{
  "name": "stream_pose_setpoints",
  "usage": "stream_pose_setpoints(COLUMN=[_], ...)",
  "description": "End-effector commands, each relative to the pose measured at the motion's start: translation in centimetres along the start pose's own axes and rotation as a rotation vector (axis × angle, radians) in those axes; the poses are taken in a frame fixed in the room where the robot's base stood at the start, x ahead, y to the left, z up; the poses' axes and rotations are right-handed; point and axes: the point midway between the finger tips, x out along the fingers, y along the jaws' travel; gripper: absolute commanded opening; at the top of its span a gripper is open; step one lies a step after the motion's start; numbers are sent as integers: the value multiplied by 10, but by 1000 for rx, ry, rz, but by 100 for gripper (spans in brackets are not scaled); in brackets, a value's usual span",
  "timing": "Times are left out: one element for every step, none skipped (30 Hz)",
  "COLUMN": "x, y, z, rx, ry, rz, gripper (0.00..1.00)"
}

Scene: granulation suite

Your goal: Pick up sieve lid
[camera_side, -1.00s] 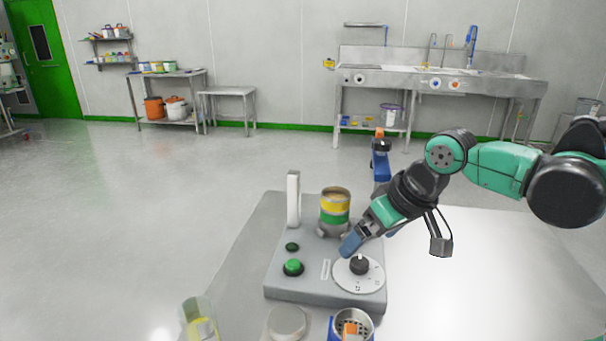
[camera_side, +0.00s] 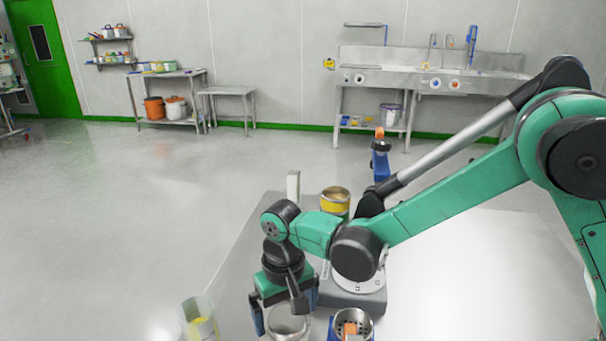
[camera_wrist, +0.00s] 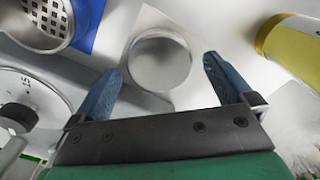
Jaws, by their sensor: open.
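The sieve lid (camera_side: 287,324), a round pale metal disc, lies near the front of the table in the side view. It also shows whole in the wrist view (camera_wrist: 160,62). My gripper (camera_side: 285,308) is low over the lid and points down, with its blue fingers apart on either side of it. In the wrist view my open gripper (camera_wrist: 162,72) has the lid between and just beyond the fingertips. Nothing is held. Whether a finger touches the lid I cannot tell. My gripper partly covers the lid in the side view.
A perforated metal sieve in a blue holder (camera_side: 338,327) stands close to the right of the lid. A clear beaker with yellow contents (camera_side: 198,322) stands to the left. Behind are a grey machine with a dial (camera_wrist: 25,105) and a yellow-banded pot (camera_side: 335,198).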

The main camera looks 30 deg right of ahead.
Motion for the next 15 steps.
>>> stream_pose_setpoints(x=[6,9,12,13,15,16,16,17,17,17,17,16,16,16,16], y=[0,0,0,0,0,0,0,0,0,0,0,0,0,0,0], z=[0,0,0,0,0,0,0,0,0,0,0,0,0,0,0], rx=[0,0,0,0,0,0,0,0,0,0,0,0,0,-1,0], ry=[0,1,1,1,1,1,1,1,1,1,1,1,1,1,1], rz=[0,0,0,0,0,0,0,0,0,0,0,0,0,0,0], gripper=[100,100,100,100,100,100,100,100,100,100,100,100,100,94,83])
